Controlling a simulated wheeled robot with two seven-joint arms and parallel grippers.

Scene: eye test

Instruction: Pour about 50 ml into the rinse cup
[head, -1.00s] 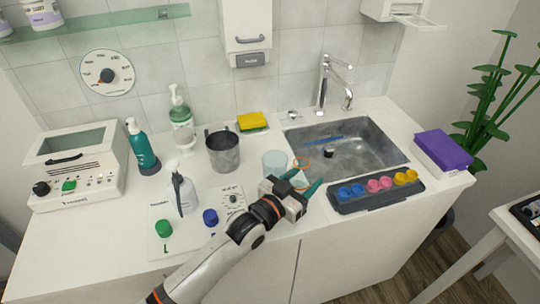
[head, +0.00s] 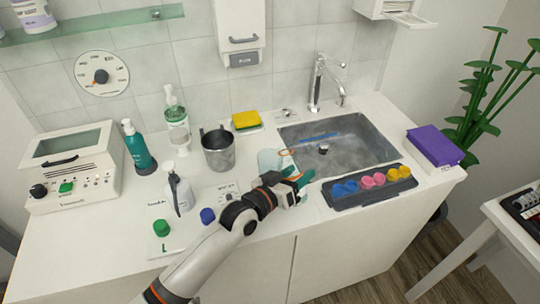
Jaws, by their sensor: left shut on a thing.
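A pale, see-through cup (head: 268,161) is on the counter just left of the sink. My left gripper (head: 298,179), with green fingertips, is just right of it, near the sink's front left corner. It is shut on a clear vessel, mostly hidden by the gripper; a thin orange line (head: 286,152) shows beside the cup and seems to belong to this vessel. The two overlap in the picture, so I cannot tell whether they touch. I cannot make out liquid in either, or which is the rinse cup. My right gripper is not in view.
A spray bottle (head: 178,193) and green and blue caps are further left. The sink (head: 370,148) is to the right, with a dark tray (head: 345,200) of coloured pieces at its front edge.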

